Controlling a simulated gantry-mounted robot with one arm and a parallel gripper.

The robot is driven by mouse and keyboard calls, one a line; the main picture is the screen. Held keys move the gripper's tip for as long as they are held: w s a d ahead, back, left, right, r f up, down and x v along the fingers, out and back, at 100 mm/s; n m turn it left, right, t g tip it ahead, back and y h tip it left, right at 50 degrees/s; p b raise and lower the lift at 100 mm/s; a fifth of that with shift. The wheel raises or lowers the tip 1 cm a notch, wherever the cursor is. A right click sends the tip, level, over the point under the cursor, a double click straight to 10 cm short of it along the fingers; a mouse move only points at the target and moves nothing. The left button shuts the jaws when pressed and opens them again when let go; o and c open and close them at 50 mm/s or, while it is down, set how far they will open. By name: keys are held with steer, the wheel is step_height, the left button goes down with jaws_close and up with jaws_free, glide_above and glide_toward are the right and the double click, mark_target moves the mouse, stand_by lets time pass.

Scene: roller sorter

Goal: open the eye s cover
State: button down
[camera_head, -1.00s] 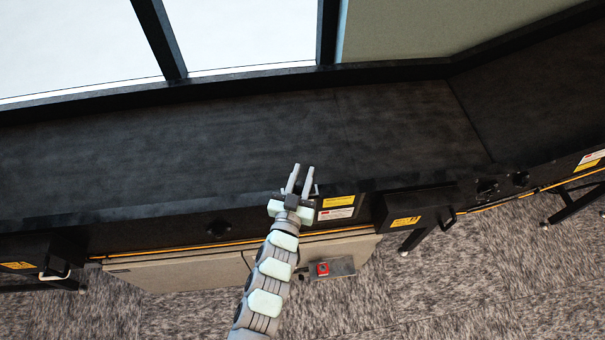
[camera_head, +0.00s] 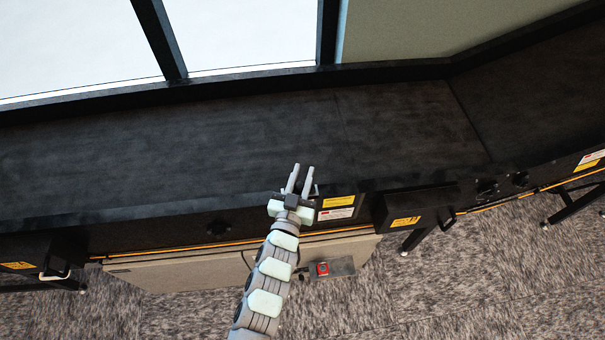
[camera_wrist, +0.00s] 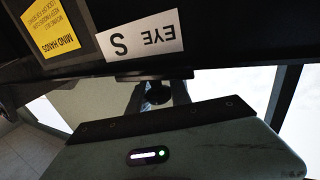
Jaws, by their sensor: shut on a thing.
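In the wrist view, a white label reading "EYE S" (camera_wrist: 142,37) shows upside down on a black surface. Below it, a dark rounded piece (camera_wrist: 158,93) sits between the fingers of my gripper (camera_wrist: 160,100), under a flat dark plate (camera_wrist: 153,75). I take this to be part of the eye S cover; its full shape is hidden. In the head view, my gripper (camera_head: 301,168) reaches over the near side rail of the black conveyor, with its fingers a little apart on a held piece too small to make out.
A yellow "MIND HANDS" sticker (camera_wrist: 51,28) is beside the label. In the head view, a black box with a handle (camera_head: 412,208) sticks out to the right of my gripper, and a red button box (camera_head: 322,268) is below. The black conveyor bed (camera_head: 180,145) is clear.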

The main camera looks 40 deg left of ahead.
step_height(320, 180, up, 12)
steer(key=p, duration=0.8)
steer(key=shift+f, duration=0.15)
steer(key=c, duration=1.2)
jaws_free()
steer(key=shift+f, duration=0.1)
steer(key=shift+c, duration=0.2)
steer(key=p+v, duration=0.1)
steer(key=v, duration=1)
steer(key=shift+w, duration=0.1)
